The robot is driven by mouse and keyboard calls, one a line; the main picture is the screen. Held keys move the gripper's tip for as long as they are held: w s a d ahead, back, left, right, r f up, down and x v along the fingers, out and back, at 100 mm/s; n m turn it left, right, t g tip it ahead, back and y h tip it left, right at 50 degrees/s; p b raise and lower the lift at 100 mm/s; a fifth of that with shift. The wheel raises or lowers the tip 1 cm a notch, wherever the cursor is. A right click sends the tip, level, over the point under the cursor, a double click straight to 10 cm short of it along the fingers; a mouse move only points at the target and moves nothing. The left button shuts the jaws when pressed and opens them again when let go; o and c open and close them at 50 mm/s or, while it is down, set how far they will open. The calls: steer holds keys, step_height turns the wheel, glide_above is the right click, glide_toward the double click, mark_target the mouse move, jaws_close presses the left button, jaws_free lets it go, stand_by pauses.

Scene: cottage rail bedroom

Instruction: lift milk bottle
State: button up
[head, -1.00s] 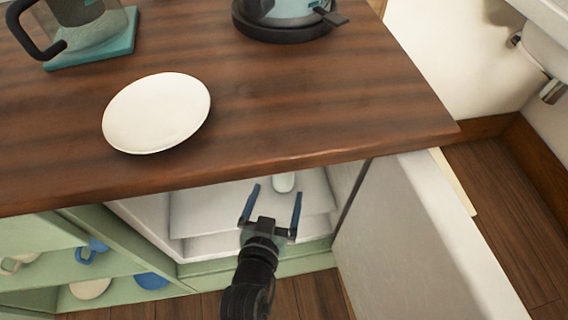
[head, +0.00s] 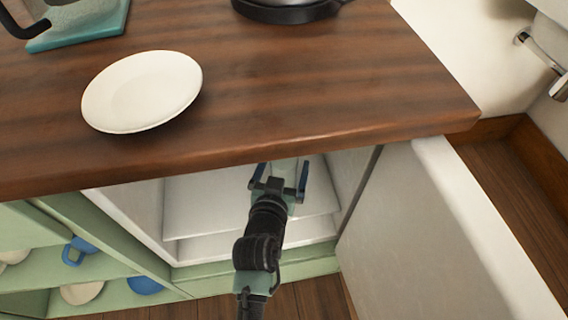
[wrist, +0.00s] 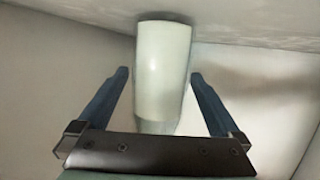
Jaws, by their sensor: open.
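The milk bottle (wrist: 163,72) is a pale, whitish cylinder standing in the open white compartment under the counter. In the wrist view it lies centred between the two blue fingers, with a gap on each side. In the head view only a small pale part of the bottle (head: 284,168) shows, between the fingers below the counter edge. My gripper (head: 281,172) is open and reaches into the compartment. In the wrist view my gripper (wrist: 160,78) has its fingertips level with the bottle, not touching it. The bottle's lower part is hidden behind the gripper body.
The wooden counter (head: 330,90) overhangs the compartment, with a white plate (head: 142,91) on it. An open white door (head: 440,230) stands at the right. White shelves (head: 205,205) lie inside the compartment. Green shelves (head: 110,265) with mugs and bowls are at left.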

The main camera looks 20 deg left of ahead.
jaws_close()
steer(key=shift+r, duration=0.1)
stand_by(0.3)
steer(key=shift+r, duration=0.15)
